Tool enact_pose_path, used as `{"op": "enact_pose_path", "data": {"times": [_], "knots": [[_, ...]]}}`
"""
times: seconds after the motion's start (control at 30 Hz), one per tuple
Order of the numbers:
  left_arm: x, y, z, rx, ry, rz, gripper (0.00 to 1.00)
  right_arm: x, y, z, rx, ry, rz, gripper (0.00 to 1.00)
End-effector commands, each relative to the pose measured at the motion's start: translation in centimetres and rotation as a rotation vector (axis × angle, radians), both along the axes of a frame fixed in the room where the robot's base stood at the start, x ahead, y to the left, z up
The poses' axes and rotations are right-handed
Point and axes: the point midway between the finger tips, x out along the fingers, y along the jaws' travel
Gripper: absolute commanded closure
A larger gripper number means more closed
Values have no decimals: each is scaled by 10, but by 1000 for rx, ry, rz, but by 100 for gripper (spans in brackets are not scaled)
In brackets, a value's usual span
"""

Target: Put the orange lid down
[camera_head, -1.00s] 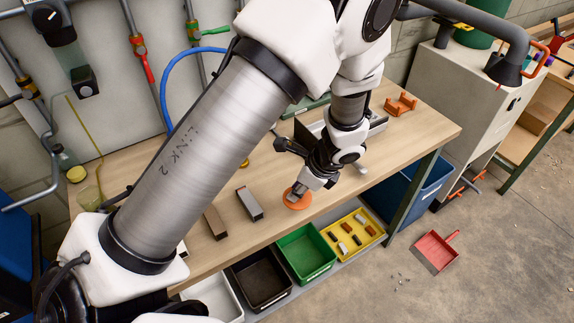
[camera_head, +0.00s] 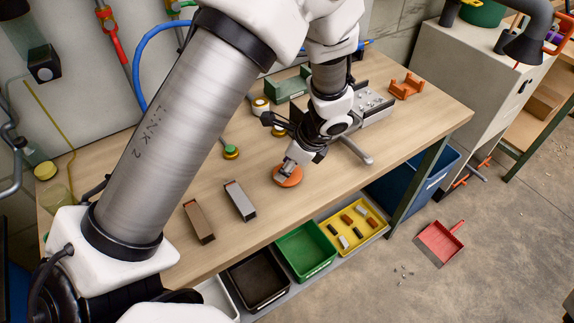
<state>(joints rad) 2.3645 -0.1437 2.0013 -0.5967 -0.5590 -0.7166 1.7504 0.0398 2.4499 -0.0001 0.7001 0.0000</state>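The orange lid (camera_head: 288,177) is a small round disc over the wooden table (camera_head: 330,195), right of a grey block. My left gripper (camera_head: 287,168) comes down on it from above, with its fingertips at the lid's top, and appears shut on it. The gripper covers part of the lid. I cannot tell whether the lid touches the tabletop or is just above it. My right gripper is not in view.
A grey block (camera_head: 240,201) and a brown block (camera_head: 199,222) lie left of the lid. A green button (camera_head: 231,152) and an orange bracket (camera_head: 406,86) are farther back. Green (camera_head: 306,251) and yellow (camera_head: 352,228) bins stand below the front edge. Tabletop around the lid is clear.

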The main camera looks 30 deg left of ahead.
Motion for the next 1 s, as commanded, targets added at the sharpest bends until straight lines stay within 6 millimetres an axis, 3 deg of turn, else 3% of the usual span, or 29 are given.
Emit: {"op": "enact_pose_path", "data": {"times": [0.33, 0.73, 1.0], "knots": [[1, -2, 7, 1, -2, 0, 52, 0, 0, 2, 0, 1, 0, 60], [8, -39, 90, 2, -5, 0, 52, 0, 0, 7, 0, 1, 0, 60], [9, -49, 111, 0, 0, 1, 52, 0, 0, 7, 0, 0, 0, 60]]}}
